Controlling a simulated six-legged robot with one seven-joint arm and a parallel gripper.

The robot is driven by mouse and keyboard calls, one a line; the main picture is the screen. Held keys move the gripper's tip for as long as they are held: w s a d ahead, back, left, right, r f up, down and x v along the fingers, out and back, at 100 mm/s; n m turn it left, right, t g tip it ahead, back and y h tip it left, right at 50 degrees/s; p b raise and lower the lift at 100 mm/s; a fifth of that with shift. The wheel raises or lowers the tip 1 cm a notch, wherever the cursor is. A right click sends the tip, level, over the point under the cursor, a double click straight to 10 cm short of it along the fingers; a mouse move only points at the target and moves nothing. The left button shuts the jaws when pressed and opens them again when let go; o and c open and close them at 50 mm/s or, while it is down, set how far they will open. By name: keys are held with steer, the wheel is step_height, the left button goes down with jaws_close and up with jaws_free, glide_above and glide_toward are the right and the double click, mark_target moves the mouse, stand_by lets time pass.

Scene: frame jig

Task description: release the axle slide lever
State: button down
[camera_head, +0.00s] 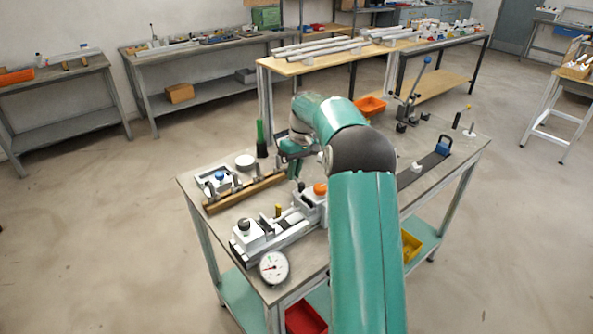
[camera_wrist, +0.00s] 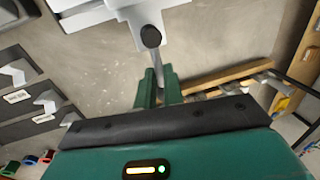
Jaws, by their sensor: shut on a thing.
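In the wrist view the axle slide lever (camera_wrist: 158,65) is a thin grey rod by a round black knob (camera_wrist: 151,37) at a white block (camera_wrist: 178,28). My gripper (camera_wrist: 159,90) has its two green fingers closed on the rod, below the knob in the picture. In the head view my gripper (camera_head: 293,168) is low over the bench, behind the white jig (camera_head: 268,240) with its orange knob (camera_head: 320,188). My arm covers part of the jig there, and I cannot make out the lever in that view.
On the grey bench (camera_head: 218,226) are a wooden rail (camera_head: 240,194), a green-topped cylinder (camera_head: 261,140), a round dial gauge (camera_head: 273,267) and a dark strip with a blue handle (camera_head: 444,145). An upright clamp lever (camera_head: 414,90) stands at the back right.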

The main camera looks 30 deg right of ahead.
steer(key=shift+a+n, duration=0.15)
steer(key=shift+n, duration=0.15)
steer(key=c, duration=1.5)
jaws_free()
step_height(320, 180, up, 14)
steer(key=d, duration=0.2)
steer(key=shift+w+d+f, duration=0.2)
steer(key=shift+w+d, duration=0.05)
steer(key=shift+d, duration=0.05)
